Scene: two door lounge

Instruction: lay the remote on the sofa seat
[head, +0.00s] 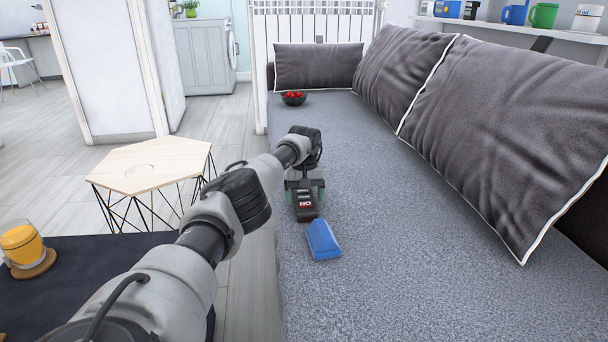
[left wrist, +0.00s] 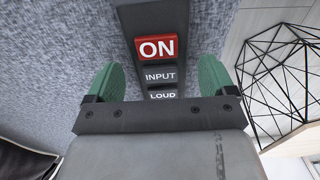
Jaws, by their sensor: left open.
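The dark remote (head: 306,206) with a red ON button lies on the grey sofa seat (head: 400,270), near its left edge. It also shows in the left wrist view (left wrist: 160,55), where the ON, INPUT and LOUD buttons are readable. My left gripper (head: 304,190) is over the remote, with its green fingertips spread on either side of it. In the left wrist view the gripper (left wrist: 158,82) is open, with gaps between the fingers and the remote's sides. The remote's lower end is hidden behind the gripper body there. My right gripper is not in view.
A blue block (head: 322,240) lies on the seat just nearer than the remote. A dark bowl with red contents (head: 293,98) stands far back. Cushions (head: 505,125) line the right side. A hexagonal wooden table (head: 150,165) stands left. The seat's middle is clear.

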